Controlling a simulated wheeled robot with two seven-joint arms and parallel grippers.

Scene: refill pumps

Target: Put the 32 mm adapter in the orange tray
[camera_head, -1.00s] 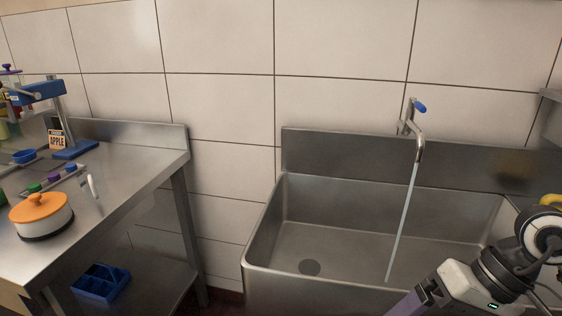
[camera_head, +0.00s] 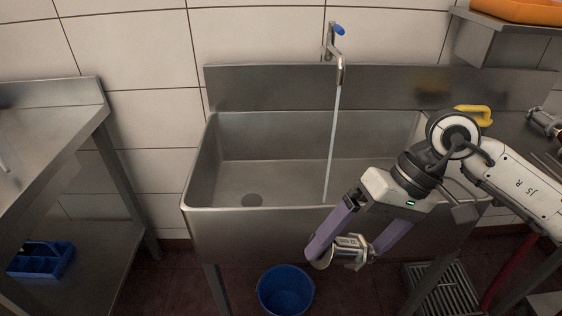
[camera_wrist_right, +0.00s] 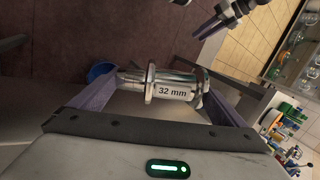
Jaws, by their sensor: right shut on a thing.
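The 32 mm adapter (camera_head: 348,251) is a shiny metal fitting with flanges. Its "32 mm" label reads clearly in the right wrist view (camera_wrist_right: 172,90). My right gripper (camera_head: 346,254) is shut on it and holds it in the air in front of the sink. In the right wrist view the adapter lies across between the purple fingers. An orange tray (camera_head: 520,11) stands on a raised shelf at the top right of the head view, cut by the frame edge.
The steel sink (camera_head: 290,180) has water running from a tap (camera_head: 334,45). A blue divided box (camera_head: 41,260) sits on the left table's lower shelf. A floor grate (camera_head: 441,288) lies under the right counter.

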